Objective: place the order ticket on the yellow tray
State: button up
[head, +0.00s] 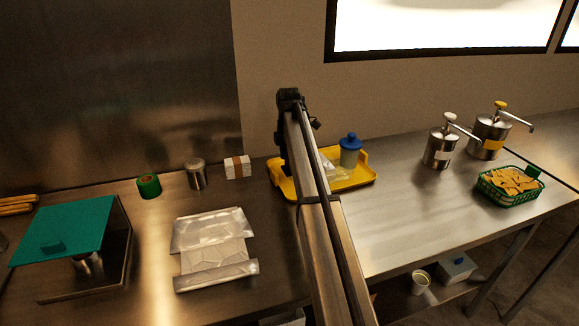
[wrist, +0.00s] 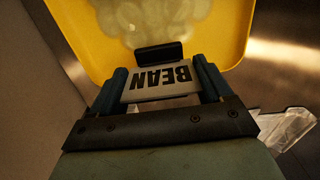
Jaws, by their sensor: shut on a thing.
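The order ticket (wrist: 160,82) is a pale card with "BEAN" in dark letters, upside down in the wrist view, with a black piece at its far edge. My gripper (wrist: 160,70) is shut on it, one blue finger at each side. The yellow tray (wrist: 72,28) lies beyond the ticket in the wrist view; I cannot tell whether they touch. In the head view the tray (head: 358,181) stands near the wall, partly hidden by my arm. The ticket and fingertips are hidden there.
Pump dispensers (head: 440,148) and a green basket (head: 510,184) stand right, with bare counter between.

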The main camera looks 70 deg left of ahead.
jog(key=shift+f, duration=1.55)
jog(key=shift+f, duration=0.2)
jog(key=o, duration=0.9)
jog(key=shift+o, duration=0.2)
jog(key=shift+r, duration=0.15)
notch_tip(320, 180, up, 12)
jog(key=shift+r, duration=0.1)
